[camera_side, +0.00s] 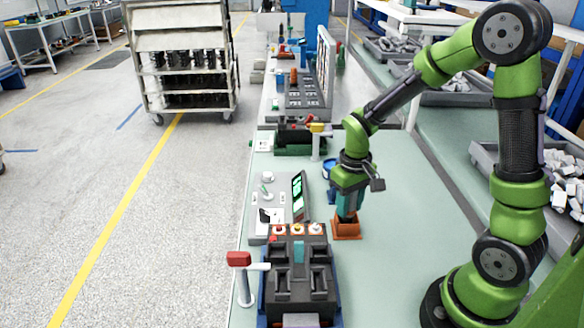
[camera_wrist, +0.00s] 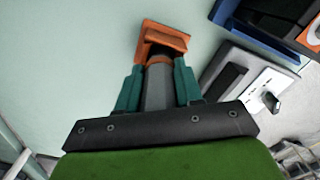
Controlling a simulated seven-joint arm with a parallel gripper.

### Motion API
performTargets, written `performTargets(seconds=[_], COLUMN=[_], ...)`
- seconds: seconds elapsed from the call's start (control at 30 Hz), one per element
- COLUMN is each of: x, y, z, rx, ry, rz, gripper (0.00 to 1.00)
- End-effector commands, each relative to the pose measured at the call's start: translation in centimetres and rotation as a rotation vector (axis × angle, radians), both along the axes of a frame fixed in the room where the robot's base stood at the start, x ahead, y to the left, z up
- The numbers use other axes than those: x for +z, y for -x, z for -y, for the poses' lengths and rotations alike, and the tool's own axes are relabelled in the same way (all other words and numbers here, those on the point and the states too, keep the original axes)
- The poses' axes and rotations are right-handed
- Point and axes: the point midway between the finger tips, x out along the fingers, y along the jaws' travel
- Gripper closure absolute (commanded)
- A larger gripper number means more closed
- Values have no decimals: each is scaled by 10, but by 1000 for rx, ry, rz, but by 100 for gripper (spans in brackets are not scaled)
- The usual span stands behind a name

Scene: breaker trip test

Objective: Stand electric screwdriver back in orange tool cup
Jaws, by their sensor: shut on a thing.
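The orange tool cup (camera_side: 346,229) stands on the pale green bench, right of the test device. It also shows at the top of the wrist view (camera_wrist: 150,30). My gripper (camera_side: 347,212) is directly above the cup, pointing down. In the wrist view its teal fingers (camera_wrist: 158,82) are shut on the grey body of the electric screwdriver (camera_wrist: 157,90). The dark end of the screwdriver points to the cup opening. In the side view the screwdriver is mostly hidden by the fingers. I cannot tell how deep its tip sits in the cup.
A dark breaker test fixture (camera_side: 300,280) with a red-handled lever (camera_side: 239,259) stands in front. A grey panel with a green-lit screen (camera_side: 298,196) is left of the cup. A blue round container (camera_side: 329,168) is behind. The bench right of the cup is clear.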

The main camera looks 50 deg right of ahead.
Motion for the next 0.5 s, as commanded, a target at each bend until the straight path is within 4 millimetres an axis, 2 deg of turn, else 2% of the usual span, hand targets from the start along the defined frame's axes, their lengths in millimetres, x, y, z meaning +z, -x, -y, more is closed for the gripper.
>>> performTargets(seconds=[0.1,0.13,0.3,0.5], x=[-2,-2,-2,-2], y=[0,0,0,0], z=[0,0,0,0], rx=[0,0,0,-1], ry=[0,1,0,0], rz=[1,2,1,1], gripper=[95,60,35,35])
